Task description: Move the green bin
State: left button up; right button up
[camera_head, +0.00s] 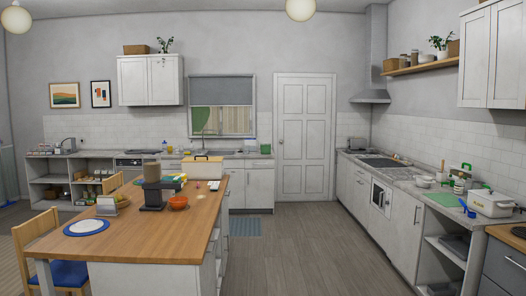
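No object is clearly recognisable as a green bin. A small green item (265,149) stands at the right end of the back counter, right of the sink; it is too small to tell whether it is the bin. A flat green board or mat (445,200) lies on the right counter. Neither of my grippers is in view, so nothing shows of what they hold.
The grey floor (285,245) is open toward the white door (304,135).

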aim_at(265, 150)
jog(key=i, duration=9.9)
jog(key=i+j+u, duration=0.1)
jog(key=i+u, duration=0.15)
jog(key=i, duration=0.85)
jog(key=i+l+u, duration=0.1)
jog(key=i+u, duration=0.2)
jog(key=i, duration=0.8)
